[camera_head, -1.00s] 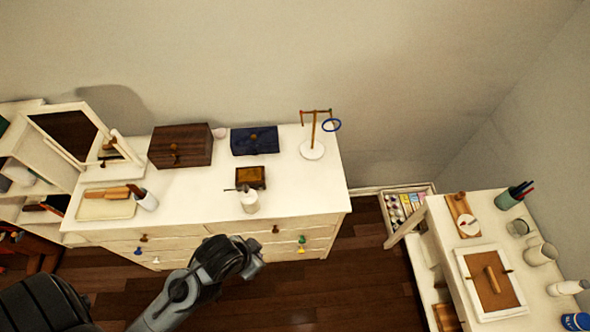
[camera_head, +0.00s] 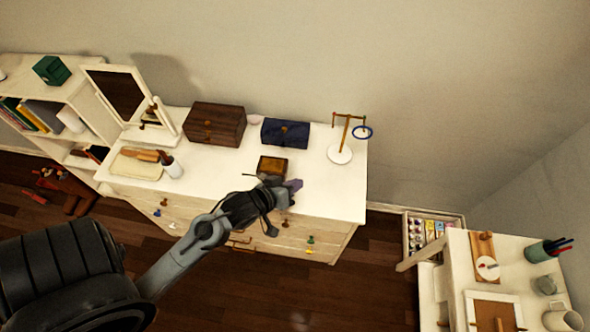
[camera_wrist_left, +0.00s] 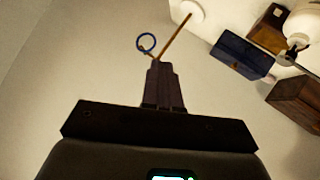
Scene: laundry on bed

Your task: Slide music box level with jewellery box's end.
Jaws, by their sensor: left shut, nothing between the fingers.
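The small brown box with a yellowish top, which looks like the music box (camera_head: 272,166), sits on the white dresser in front of the navy box. The dark wooden box with knobs, which looks like the jewellery box (camera_head: 215,124), stands behind it to the left. In the left wrist view the music box (camera_wrist_left: 268,22) and jewellery box (camera_wrist_left: 297,100) show at the right. My left gripper (camera_head: 294,185) is shut and empty, over the dresser's front part, just right of and in front of the music box. Its closed fingers show in the wrist view (camera_wrist_left: 163,75). My right gripper is out of view.
The navy box (camera_head: 285,132) and a stand with a blue ring (camera_head: 341,152) are at the back right. A mirror (camera_head: 117,92) stands left. The dresser's right front (camera_head: 335,195) is clear.

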